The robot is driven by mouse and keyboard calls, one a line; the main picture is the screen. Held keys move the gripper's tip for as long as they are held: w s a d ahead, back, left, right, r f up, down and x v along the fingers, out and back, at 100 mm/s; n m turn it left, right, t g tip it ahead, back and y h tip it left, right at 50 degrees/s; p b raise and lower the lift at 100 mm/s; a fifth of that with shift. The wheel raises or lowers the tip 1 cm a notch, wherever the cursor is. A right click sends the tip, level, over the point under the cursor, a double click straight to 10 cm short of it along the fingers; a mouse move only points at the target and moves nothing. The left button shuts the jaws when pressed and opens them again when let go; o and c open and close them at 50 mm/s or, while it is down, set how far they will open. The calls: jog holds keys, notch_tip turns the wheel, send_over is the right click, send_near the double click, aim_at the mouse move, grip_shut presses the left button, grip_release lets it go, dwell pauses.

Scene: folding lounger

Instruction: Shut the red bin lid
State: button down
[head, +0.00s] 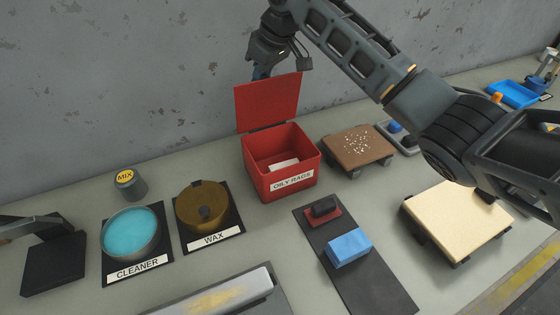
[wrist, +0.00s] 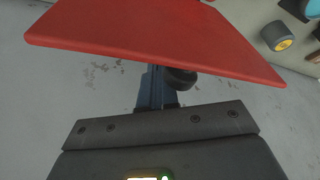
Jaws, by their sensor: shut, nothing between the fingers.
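The red bin (head: 257,178), labelled OILY RAGS, stands on the bench against the wall. Its red lid (head: 268,103) is open, standing nearly upright at the bin's back edge. A pale item (head: 284,165) lies inside the bin. My gripper (head: 262,73) is shut and empty at the lid's top edge, on its wall side, with the fingertips partly hidden by the lid. In the wrist view the lid (wrist: 150,38) fills the top, and my gripper (wrist: 165,85) reaches under it. I cannot tell whether the fingers touch the lid.
Left of the bin are a wax tin (head: 203,204), a cleaner bowl (head: 131,232) and a MIX canister (head: 128,185). A brown speckled board (head: 358,145) stands close on the right. A blue block (head: 348,247) lies in front. The wall (head: 120,70) is close behind my gripper.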

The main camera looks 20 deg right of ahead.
jog(key=s, duration=1.1)
jog(key=shift+s+p, duration=0.15)
jog(key=shift+p, duration=0.2)
dwell(1.2)
jog(key=shift+f+b, duration=2.05)
jog(key=shift+f, duration=2.05)
notch_tip(320, 180, up, 9)
jog(key=p, duration=0.4)
